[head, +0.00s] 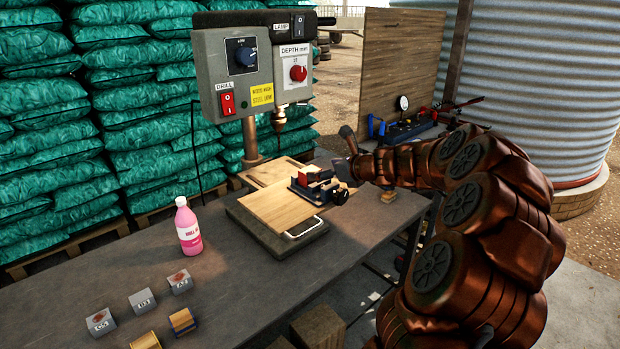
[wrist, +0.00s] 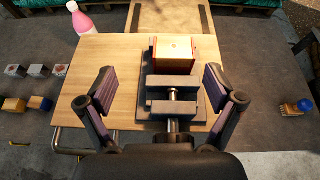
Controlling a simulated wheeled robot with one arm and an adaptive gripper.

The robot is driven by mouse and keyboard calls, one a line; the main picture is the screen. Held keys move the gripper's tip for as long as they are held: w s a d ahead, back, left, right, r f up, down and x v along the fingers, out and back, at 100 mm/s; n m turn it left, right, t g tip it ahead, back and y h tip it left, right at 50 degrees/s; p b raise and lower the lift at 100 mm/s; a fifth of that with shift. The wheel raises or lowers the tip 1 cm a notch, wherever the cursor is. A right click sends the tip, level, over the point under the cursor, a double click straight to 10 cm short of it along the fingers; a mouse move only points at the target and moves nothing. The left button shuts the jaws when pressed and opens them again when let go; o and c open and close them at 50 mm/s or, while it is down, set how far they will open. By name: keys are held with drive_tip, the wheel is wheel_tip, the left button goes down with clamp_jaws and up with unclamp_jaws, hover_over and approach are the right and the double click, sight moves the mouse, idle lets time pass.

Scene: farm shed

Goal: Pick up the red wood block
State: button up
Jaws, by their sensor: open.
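The red wood block (wrist: 174,54) sits in the jaws of a small dark vise (wrist: 174,82), its top pale with a red rim in the wrist view. The vise rests on a wooden board on the drill press base. My gripper (wrist: 160,95) is open and empty, its two fingers apart on either side of the vise, short of the block in the wrist view. In the head view my gripper (head: 347,158) is at the vise's right, partly hidden by its own links.
The drill press (head: 235,75) stands behind the vise, its bit above the board. A pink bottle (head: 188,228) is left of the board (head: 262,205). Several small grey and yellow blocks (head: 141,302) lie at the bench's front left. A wooden panel and tools stand at the right.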

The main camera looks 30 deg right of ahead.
sight(311, 170)
drive_tip(key=shift+d+f+m+h, duration=0.15)
drive_tip(key=shift+d+m+h, duration=0.2)
drive_tip(key=shift+d, duration=0.3)
drive_tip(key=shift+w+d+f, duration=0.1)
drive_tip(key=shift+w+d, duration=0.05)
drive_tip(key=shift+w, duration=0.1)
drive_tip(key=shift+x, duration=1)
drive_tip(key=shift+p+x, duration=0.55)
drive_tip(key=shift+x, duration=2.05)
drive_tip(key=shift+s+f, duration=0.1)
drive_tip(key=c, duration=1.2)
drive_tip(key=shift+c, duration=0.2)
